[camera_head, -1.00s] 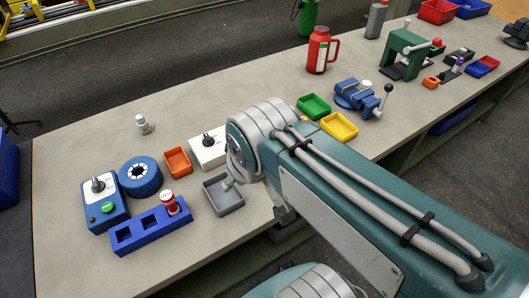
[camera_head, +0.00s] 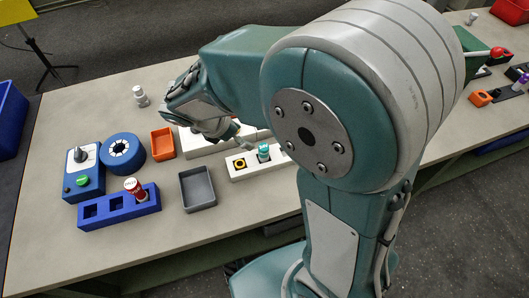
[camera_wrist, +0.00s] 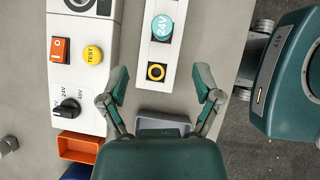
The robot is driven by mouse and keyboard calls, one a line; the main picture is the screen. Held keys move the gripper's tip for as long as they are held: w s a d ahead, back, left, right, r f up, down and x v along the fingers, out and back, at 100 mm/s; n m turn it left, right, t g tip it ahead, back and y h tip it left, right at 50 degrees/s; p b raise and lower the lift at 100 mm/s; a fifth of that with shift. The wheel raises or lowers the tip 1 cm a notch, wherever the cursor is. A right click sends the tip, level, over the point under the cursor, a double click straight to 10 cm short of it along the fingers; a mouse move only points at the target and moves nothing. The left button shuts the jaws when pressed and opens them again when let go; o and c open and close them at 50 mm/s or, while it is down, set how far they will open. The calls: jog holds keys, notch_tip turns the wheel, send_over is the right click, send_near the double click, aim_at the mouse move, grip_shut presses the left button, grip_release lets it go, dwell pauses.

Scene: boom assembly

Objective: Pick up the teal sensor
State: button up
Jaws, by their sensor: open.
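The teal sensor (camera_head: 263,153) stands upright in a slot of a white rack (camera_head: 243,175). In the wrist view the teal sensor (camera_wrist: 162,27) shows its round top with "24V" on it, near the upper edge. My gripper (camera_wrist: 161,84) is open and empty. Its two fingertips are spread left and right of the white rack's end, nearer the picture's bottom than the sensor. A yellow ring (camera_wrist: 156,72) sits in the rack between the fingertips and the sensor. In the head view my arm hides part of the rack's right end.
A white box with a red switch (camera_wrist: 60,49) and a yellow TEST button (camera_wrist: 92,55) lies close left of the rack. A grey tray (camera_head: 197,188), an orange bin (camera_head: 162,143) and a blue rack (camera_head: 108,209) holding a red part (camera_head: 133,187) are nearby.

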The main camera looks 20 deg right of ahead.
aim_at(262, 147)
jog(key=x, duration=0.4)
jog(key=shift+d+f, duration=0.15)
jog(key=shift+f, duration=0.2)
jog(key=shift+d+f, duration=0.25)
jog(key=shift+d, duration=0.05)
jog(key=x, duration=0.4)
jog(key=shift+w+d+f, duration=0.1)
jog(key=shift+d+f, duration=0.15)
jog(key=shift+f, duration=0.1)
grip_shut()
